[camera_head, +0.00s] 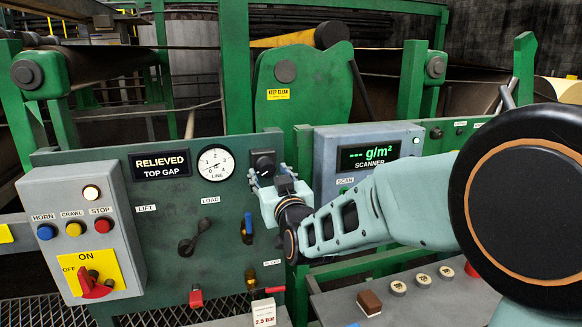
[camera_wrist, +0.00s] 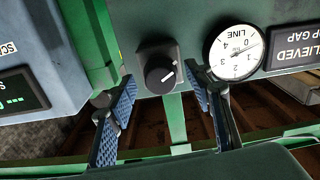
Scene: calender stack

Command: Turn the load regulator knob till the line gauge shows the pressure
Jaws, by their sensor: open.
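The black knob (camera_head: 263,161) sits on a dark square mount on the green panel, right of the line gauge. It also shows in the wrist view (camera_wrist: 160,76), with a white pointer line slanting across its face. The round white line gauge (camera_head: 216,162) has a scale up to 4; its exact reading is too small to tell. In the wrist view the gauge (camera_wrist: 233,52) appears upside down. My gripper (camera_head: 271,178) is open in front of the panel. In the wrist view its blue-padded fingers (camera_wrist: 160,82) stand either side of the knob, with gaps visible.
A card reading 2.5 bar (camera_head: 264,312) stands at the panel's foot. A RELIEVED / TOP GAP display (camera_head: 160,165) is left of the gauge. The lift-load lever (camera_head: 194,238) and a blue-handled lever (camera_head: 247,230) are below. The scanner box (camera_head: 370,150) stands close on the right.

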